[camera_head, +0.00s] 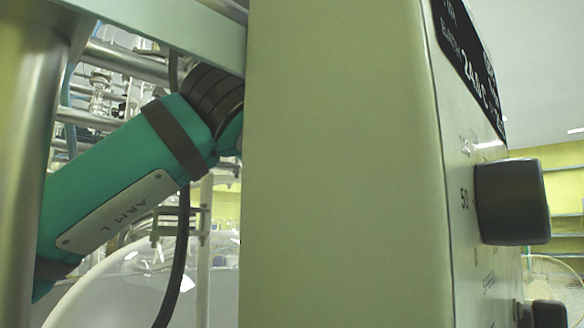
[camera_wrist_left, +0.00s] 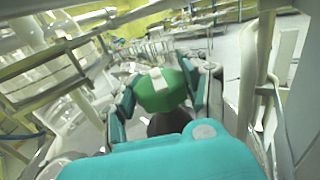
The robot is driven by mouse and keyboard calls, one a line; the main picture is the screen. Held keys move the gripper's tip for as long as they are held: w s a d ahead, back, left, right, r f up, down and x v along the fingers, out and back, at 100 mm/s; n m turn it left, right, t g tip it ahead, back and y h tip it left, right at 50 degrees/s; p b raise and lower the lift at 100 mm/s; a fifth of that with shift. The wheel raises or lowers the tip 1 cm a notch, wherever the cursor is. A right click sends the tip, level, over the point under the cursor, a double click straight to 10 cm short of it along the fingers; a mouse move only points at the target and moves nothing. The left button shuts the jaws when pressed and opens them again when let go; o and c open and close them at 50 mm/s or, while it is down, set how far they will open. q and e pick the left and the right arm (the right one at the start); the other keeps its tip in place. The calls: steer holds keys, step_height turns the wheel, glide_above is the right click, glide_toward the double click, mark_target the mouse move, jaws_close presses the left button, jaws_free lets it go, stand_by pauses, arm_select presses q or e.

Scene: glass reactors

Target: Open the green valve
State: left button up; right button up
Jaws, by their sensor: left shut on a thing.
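The green valve (camera_wrist_left: 158,94) shows in the middle of the left wrist view, with a pale stripe across its top. My left gripper (camera_wrist_left: 164,78) has one finger on each side of the valve and is shut on it. In the head view my left arm (camera_head: 120,190), teal and marked ARM L, comes in from the left and goes behind a pale box. The left gripper and the valve are hidden there. My right gripper is in neither view.
The large pale instrument box (camera_head: 340,160) fills the middle of the head view, with a dark knob (camera_head: 512,202) on its right face. Metal rails, a black cable (camera_head: 178,265) and a glass vessel (camera_head: 120,290) crowd the left. Pale frame posts (camera_wrist_left: 250,70) stand right of the left gripper.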

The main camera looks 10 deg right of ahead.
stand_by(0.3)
arm_select(q)
steer(key=o, duration=1.2)
steer(key=shift+o, duration=0.2)
